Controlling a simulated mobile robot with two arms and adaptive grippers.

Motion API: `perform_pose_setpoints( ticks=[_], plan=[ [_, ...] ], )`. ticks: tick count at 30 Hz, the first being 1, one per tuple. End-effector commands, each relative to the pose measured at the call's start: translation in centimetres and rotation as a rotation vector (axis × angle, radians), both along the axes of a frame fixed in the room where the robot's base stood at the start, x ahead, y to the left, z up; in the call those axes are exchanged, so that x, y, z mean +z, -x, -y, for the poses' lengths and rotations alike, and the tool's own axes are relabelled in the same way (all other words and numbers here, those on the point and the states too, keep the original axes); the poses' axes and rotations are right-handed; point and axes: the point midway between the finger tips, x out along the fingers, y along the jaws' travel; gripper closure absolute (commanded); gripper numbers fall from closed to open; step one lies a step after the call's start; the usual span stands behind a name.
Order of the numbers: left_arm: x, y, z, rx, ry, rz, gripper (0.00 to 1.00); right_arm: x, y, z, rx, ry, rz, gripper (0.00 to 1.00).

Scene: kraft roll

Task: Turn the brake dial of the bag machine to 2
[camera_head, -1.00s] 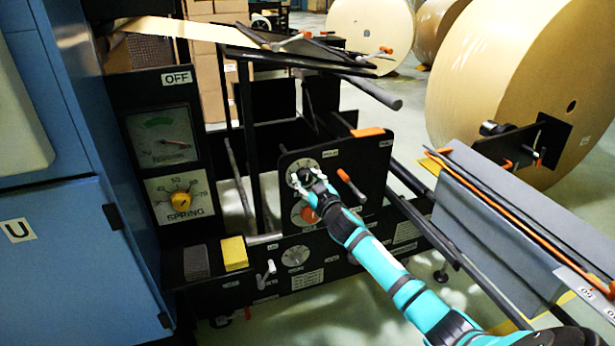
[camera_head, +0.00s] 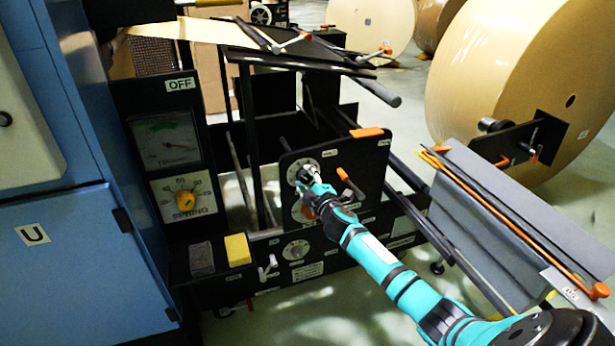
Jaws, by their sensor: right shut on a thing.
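The bag machine's black front panel (camera_head: 372,158) stands in the middle of the head view. A round dial with a pale scale (camera_head: 296,168) sits at its upper left. My right gripper (camera_head: 308,178) is at this dial, shut on its knob. The gripper hides the knob and much of the scale, so I cannot read the setting or tell from the picture whether this is the brake dial. A red-orange round part (camera_head: 298,213) shows partly below, behind the gripper. My left gripper is not in view.
An orange-tipped lever (camera_head: 345,177) stands close right of the gripper. A yellow SPRING knob (camera_head: 185,199) and a gauge (camera_head: 166,142) are on the left column. Another dial (camera_head: 296,250) sits lower down. A grey trough (camera_head: 485,195) and a large kraft roll (camera_head: 510,75) stand to the right.

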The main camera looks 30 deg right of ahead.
Motion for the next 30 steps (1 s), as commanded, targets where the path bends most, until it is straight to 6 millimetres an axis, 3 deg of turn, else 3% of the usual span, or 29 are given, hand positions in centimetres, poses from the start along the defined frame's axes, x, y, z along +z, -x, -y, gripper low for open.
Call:
perform_pose_setpoints(
  ticks=[13,30],
  plan=[
    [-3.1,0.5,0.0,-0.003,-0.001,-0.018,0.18,-0.1,0.0,-0.2,0.002,0.413,-0.102,0.93],
    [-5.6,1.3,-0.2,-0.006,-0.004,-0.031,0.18,-0.3,0.0,-0.2,0.003,0.912,-0.223,0.93]
  ],
)
